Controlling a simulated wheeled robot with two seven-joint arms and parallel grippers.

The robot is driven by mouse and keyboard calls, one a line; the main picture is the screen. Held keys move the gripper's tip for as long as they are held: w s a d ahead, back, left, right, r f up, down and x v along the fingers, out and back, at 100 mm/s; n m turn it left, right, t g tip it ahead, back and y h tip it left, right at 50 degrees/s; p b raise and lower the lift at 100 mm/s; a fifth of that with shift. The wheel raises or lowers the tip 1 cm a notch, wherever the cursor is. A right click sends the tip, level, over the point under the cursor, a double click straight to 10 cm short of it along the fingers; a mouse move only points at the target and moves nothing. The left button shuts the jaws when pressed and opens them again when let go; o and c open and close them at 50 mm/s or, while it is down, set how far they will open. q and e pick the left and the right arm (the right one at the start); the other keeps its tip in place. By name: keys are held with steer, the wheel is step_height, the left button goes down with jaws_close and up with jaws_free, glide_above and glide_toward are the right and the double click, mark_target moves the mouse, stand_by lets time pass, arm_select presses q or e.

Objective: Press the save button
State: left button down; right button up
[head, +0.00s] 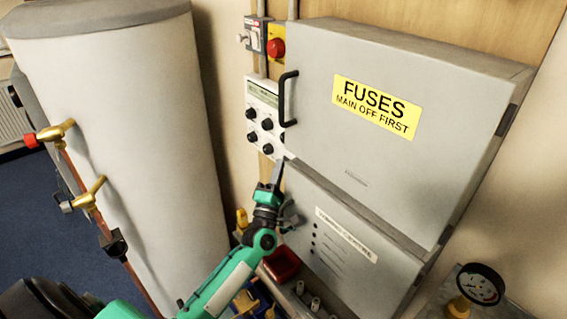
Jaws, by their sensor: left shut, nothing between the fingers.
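A light control panel (262,97) with a small display at its top and several dark round knobs (267,124) is on the wall, left of the fuse box. I cannot make out a save label at this size. My left gripper (278,170) is shut and empty. Its tip is just below the panel's lower right corner in the picture; I cannot tell whether it touches anything. The lower right of the panel is partly hidden by the fuse box handle and the fingers. My right gripper is not in view.
A grey fuse box (390,120) with a black handle (288,98) stands out beside the panel. A lower grey box (345,240) is under it. A tall pale cylinder (120,130) with brass valves is at left. A red button (276,48) and a gauge (481,284) also show.

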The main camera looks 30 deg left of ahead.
arm_select(q)
steer(key=shift+d+r, duration=0.2)
steer(key=shift+d, duration=0.05)
stand_by(0.3)
steer(key=shift+f+h, duration=0.25)
steer(key=shift+h, duration=0.05)
steer(key=shift+s+a, duration=0.3)
steer(key=shift+s, duration=0.5)
steer(key=shift+s+a, duration=0.25)
steer(key=shift+s, duration=0.6)
steer(key=shift+s+a, duration=0.3)
steer(key=shift+s, duration=0.5)
steer(key=shift+a, duration=0.1)
